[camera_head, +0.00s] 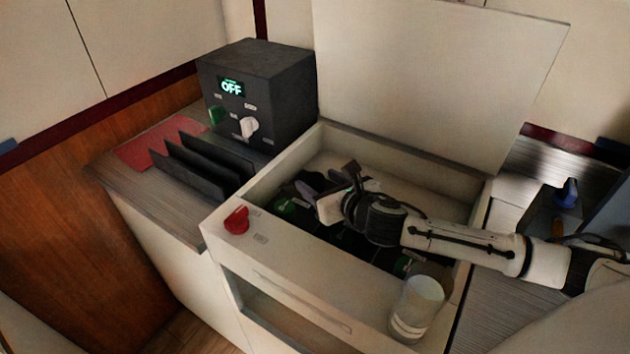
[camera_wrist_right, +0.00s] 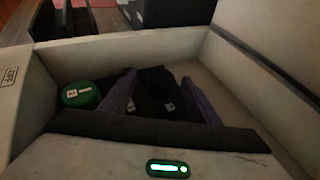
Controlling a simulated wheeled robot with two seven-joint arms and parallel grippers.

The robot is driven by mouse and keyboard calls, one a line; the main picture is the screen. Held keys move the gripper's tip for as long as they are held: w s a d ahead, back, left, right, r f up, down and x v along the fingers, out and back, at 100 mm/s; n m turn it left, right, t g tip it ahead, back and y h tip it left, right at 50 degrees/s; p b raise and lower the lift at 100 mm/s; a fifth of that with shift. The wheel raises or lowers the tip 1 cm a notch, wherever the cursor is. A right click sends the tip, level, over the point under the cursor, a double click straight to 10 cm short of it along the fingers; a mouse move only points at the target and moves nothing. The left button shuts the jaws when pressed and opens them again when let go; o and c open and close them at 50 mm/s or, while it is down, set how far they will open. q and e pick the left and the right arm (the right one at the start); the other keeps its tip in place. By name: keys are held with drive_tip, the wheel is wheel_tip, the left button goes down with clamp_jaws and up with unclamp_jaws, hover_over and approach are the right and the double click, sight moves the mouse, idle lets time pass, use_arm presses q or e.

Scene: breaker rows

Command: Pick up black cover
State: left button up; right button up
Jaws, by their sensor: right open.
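Inside the open white box (camera_head: 285,157) are dark pieces. In the right wrist view, a black piece with small white marks (camera_wrist_right: 155,88), possibly the black cover, lies on the box floor. My right gripper (camera_head: 314,188) is inside the box. Its two purple fingers are spread, with the black piece showing between them in the wrist view (camera_wrist_right: 159,80); I cannot tell whether they touch it. A green round knob (camera_wrist_right: 80,94) is left of the fingers. The gripper and forearm hide part of the box interior. My left gripper is out of view.
Several thin black panels (camera_head: 205,163) stand upright on the left counter, by a dark box reading OFF (camera_head: 260,85). A red knob (camera_head: 236,220) is on the white box's front left. A pale cylinder (camera_head: 416,308) stands at its front right. The raised lid (camera_head: 430,75) is behind.

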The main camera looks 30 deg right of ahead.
sight(314, 177)
drive_tip(key=x, duration=0.4)
drive_tip(key=shift+w+d, duration=0.15)
drive_tip(key=shift+w, duration=0.15)
drive_tip(key=c, duration=1.1)
drive_tip(key=shift+c, duration=0.2)
